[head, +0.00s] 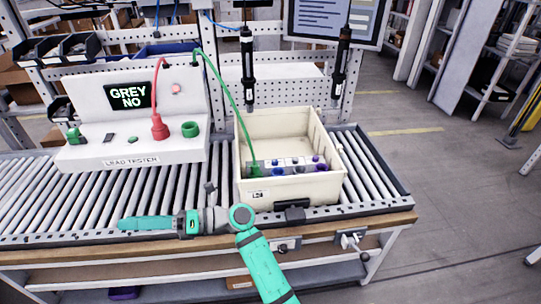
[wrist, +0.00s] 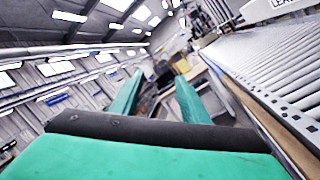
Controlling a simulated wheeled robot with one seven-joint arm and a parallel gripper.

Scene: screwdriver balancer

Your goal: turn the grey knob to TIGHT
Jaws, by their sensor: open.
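A grey terminal block with small knobs sits inside the cream bin (head: 246,140). I cannot read a TIGHT mark or the knob's setting. The green lead (head: 228,90) runs from the lead tester (head: 135,148) to the block's left end. My gripper (head: 122,223) points left over the conveyor's front edge, well left of the bin. In the wrist view my gripper (wrist: 160,80) is open and empty, facing away from the block.
Two black screwdrivers (head: 247,65) (head: 341,62) hang above and behind the bin. A red plug (head: 159,128) and a green ring (head: 190,129) are on the tester. Bare rollers (head: 365,160) lie right of the bin. A black clip (head: 294,213) is at the bin's front.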

